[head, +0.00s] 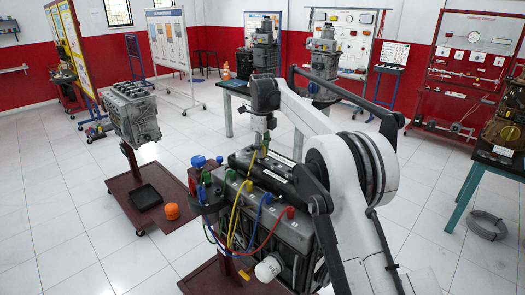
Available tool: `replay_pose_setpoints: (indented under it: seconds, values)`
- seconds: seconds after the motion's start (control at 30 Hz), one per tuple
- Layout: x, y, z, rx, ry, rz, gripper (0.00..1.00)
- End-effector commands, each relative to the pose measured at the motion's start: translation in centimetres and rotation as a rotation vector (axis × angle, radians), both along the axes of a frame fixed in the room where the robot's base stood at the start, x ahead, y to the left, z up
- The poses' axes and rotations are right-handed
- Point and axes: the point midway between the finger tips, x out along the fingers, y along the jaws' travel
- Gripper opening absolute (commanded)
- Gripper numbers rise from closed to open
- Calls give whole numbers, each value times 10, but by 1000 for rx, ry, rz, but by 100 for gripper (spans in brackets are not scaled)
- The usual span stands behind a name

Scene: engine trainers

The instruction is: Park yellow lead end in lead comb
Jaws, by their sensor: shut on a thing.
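My gripper (264,150) points down over the dark top cover of the near engine (290,235). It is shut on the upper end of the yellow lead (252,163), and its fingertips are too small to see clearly. The yellow lead runs down and left from there, and a yellow length (234,215) hangs over the engine's front. A blue lead (257,212) and a red lead (272,235) loop down beside it. A green lead (229,175) is at the left. A dark holder (208,203) sits at the engine's left end; I cannot tell whether it is the lead comb.
My arm covers the engine's right side. A second engine (132,112) stands on a red stand at left, with a black tray (145,197) and an orange object (172,211) on its base. Benches and display boards line the back. White tiled floor is open between.

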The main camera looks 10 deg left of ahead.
Motion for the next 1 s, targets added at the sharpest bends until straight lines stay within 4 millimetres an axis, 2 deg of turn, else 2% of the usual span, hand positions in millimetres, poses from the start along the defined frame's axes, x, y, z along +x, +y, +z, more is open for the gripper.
replay_pose_setpoints:
  seconds: [0.37, 0.4, 0.53, 0.83, 1.0]
  values:
    - [0, 0, -2, 0, 0, 0, 0]
    - [0, 0, -2, 0, 0, 0, 23]
    - [0, 0, -2, 0, 0, 0, 41]
    - [0, 0, 0, 0, 0, 0, 41]
    - [0, 0, 19, 0, 0, 0, 41]
